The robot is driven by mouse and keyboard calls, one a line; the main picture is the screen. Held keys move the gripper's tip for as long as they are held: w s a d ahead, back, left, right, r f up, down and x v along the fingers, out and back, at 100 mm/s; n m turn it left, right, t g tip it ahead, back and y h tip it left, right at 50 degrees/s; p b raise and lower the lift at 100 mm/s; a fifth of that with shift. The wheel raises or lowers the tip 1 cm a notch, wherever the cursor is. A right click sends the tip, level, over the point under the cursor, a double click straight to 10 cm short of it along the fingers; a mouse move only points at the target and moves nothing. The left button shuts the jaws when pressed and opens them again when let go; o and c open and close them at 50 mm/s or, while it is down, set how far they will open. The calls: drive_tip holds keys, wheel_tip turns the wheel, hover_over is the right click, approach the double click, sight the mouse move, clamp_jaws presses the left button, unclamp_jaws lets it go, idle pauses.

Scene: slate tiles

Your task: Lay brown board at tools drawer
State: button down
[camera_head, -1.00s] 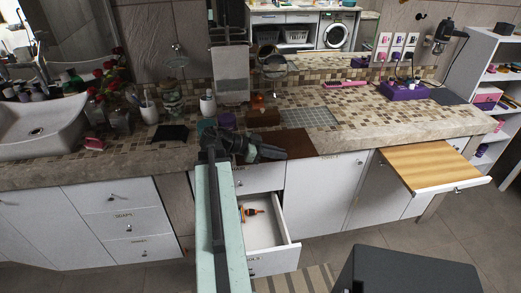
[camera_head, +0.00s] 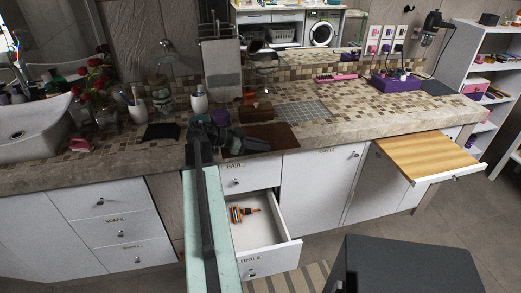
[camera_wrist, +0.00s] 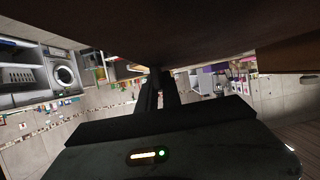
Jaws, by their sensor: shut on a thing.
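The brown board (camera_head: 272,136) is a flat dark brown panel at the counter's front edge, right of my gripper (camera_head: 262,144) in the head view. In the wrist view the board (camera_wrist: 165,30) fills the top of the picture, with my gripper's fingers (camera_wrist: 157,88) shut at it. The fingertips are partly hidden under the board. The tools drawer (camera_head: 284,252) is pulled open below and holds an orange and black tool (camera_head: 242,213). My arm hides its left side.
A closed drawer labelled hair (camera_head: 252,176) is above the tools drawer. A light wooden pull-out board (camera_head: 425,152) sticks out at the right. A dark box (camera_head: 405,265) is in front at lower right. Small items, including a brown block (camera_head: 254,111), stand on the counter (camera_head: 365,105).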

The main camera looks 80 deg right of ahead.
drive_tip(key=shift+f, duration=0.15)
drive_tip(key=c, duration=1.5)
unclamp_jaws()
drive_tip(key=shift+r, duration=0.25)
drive_tip(key=p+v, duration=0.4)
drive_tip(key=v, duration=0.7)
drive_tip(key=shift+w+a+r+p, duration=0.1)
drive_tip(key=shift+r+p, duration=0.2)
drive_tip(key=shift+w+a, duration=0.15)
drive_tip(key=shift+w, duration=0.2)
